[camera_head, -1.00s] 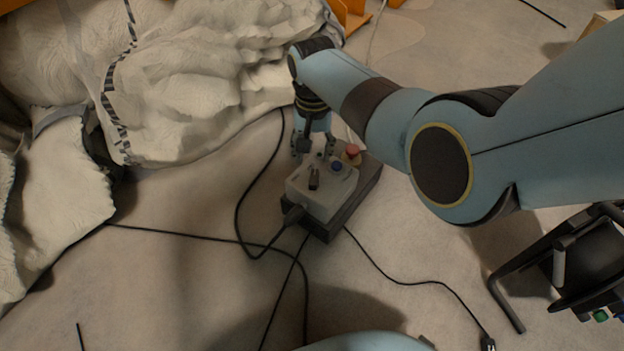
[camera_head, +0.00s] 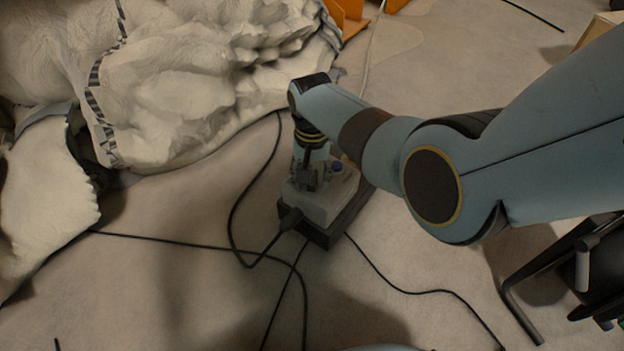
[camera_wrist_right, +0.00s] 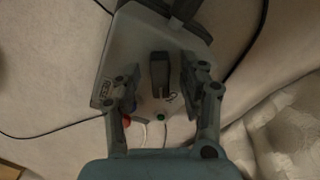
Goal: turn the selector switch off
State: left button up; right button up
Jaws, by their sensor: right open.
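The grey control box (camera_head: 322,207) sits on a dark base on the floor in the middle of the head view. My right gripper (camera_head: 308,181) points down over its top and hides the selector switch there. In the right wrist view the black selector switch (camera_wrist_right: 160,76) stands on the box face (camera_wrist_right: 138,45) between the two fingers of my right gripper (camera_wrist_right: 160,72). The gripper is open, with a visible gap on each side of the switch. My left gripper is not in view.
A blue button (camera_head: 337,167) is close beside the gripper. The wrist view shows a red button (camera_wrist_right: 126,121) and a small green light (camera_wrist_right: 162,117). Black cables (camera_head: 190,240) cross the floor. Pale sculpted terrain (camera_head: 190,80) fills the upper left.

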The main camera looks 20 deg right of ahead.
jog(key=shift+f, duration=0.15)
jog(key=shift+c, duration=0.2)
grip_shut()
